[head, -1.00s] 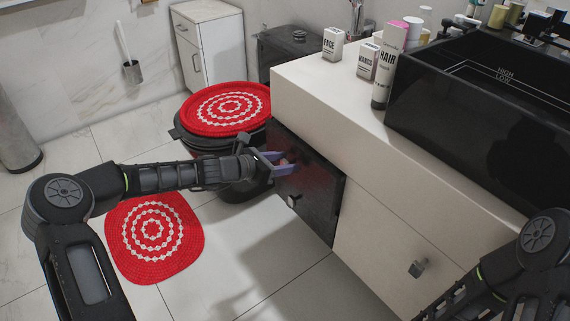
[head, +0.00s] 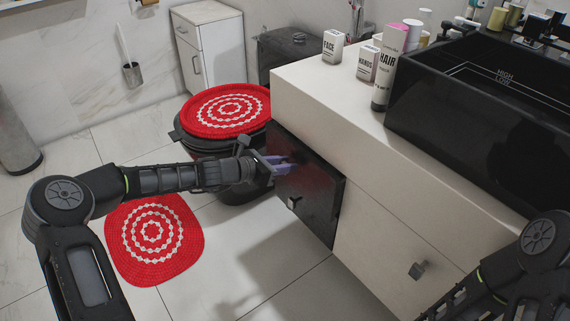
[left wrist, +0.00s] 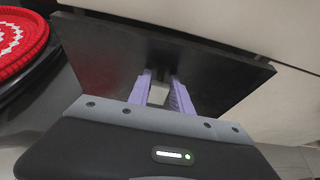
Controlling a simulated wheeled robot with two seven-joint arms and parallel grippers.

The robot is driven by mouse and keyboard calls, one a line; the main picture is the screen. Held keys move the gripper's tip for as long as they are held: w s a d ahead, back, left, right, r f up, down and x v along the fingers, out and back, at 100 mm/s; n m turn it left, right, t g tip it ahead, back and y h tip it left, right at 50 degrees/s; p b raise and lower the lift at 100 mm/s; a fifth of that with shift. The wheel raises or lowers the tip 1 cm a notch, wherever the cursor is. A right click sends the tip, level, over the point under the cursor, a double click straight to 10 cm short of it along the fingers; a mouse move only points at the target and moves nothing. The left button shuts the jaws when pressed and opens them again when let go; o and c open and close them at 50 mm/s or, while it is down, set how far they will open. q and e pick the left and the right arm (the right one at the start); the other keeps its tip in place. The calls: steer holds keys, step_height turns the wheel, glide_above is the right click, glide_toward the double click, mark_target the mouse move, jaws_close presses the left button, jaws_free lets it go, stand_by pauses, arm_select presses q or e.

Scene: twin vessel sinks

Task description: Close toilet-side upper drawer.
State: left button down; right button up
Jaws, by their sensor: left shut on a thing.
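The toilet-side upper drawer has a dark, glossy front (head: 318,178) at the near-left end of the white counter. Its front also shows in the left wrist view (left wrist: 100,60), standing a little proud of the pale cabinet. How far it is out is hard to tell. My left gripper (head: 285,163) is at this front, its purple fingers closed on a small pale handle (left wrist: 157,92) between them. The gripper hides the handle in the head view. A second metal handle (head: 294,203) shows lower on the dark fronts. My right gripper is not in view; only part of that arm shows.
The toilet with a red patterned cover (head: 228,108) stands left of the drawers, close behind my left gripper. A red mat (head: 153,240) lies on the floor. Bottles and a black sink (head: 480,120) stand on the counter (head: 330,100). Floor before the drawers is clear.

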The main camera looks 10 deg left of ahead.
mark_target(295, 159)
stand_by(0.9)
arm_select(q)
steer(key=shift+w+d+r, duration=0.1)
steer(key=shift+w+d, duration=0.2)
steer(key=shift+w+d+p, duration=0.4)
steer(key=shift+w+d, duration=0.35)
steer(key=shift+w, duration=0.15)
steer(key=c, duration=1.6)
jaws_free()
steer(key=shift+w, duration=0.1)
steer(key=o, duration=0.4)
steer(key=shift+d, duration=0.15)
steer(key=shift+o, duration=0.2)
